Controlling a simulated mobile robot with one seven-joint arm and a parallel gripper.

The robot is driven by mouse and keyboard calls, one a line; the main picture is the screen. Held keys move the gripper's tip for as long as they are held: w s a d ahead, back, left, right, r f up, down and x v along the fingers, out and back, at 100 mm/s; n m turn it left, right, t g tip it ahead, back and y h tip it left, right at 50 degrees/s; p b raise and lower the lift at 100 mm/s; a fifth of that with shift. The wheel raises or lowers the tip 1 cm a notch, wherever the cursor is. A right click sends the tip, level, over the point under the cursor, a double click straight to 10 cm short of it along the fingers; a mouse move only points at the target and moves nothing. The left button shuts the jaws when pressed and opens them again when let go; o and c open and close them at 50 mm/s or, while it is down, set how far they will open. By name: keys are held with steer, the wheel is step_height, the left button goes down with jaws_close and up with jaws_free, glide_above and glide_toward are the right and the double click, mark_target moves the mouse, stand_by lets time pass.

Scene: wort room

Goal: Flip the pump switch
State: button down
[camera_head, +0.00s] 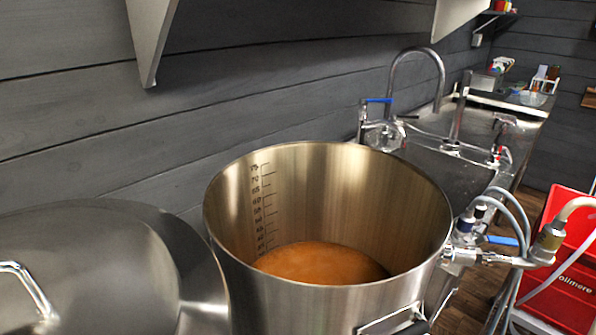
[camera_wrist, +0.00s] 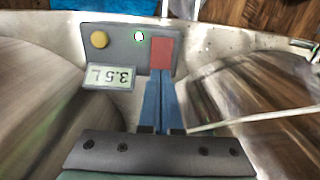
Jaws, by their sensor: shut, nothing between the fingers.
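In the wrist view a grey control panel (camera_wrist: 119,65) sits on a metal surface. The head view shows neither my gripper nor the panel.
A label or display reading 3.5 L (camera_wrist: 110,76) is by the panel. In the head view an open steel kettle (camera_head: 330,220) holds amber liquid. A domed steel lid (camera_head: 90,265) is at left. Hoses and valves (camera_head: 480,240) and a red crate (camera_head: 570,270) are at right.

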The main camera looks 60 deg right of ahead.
steer(key=shift+f, duration=0.2)
steer(key=shift+f+b, duration=0.6)
steer(key=shift+f, duration=0.15)
steer(key=shift+r, duration=0.15)
step_height(320, 180, up, 6)
steer(key=p, duration=0.6)
steer(key=shift+p, duration=0.3)
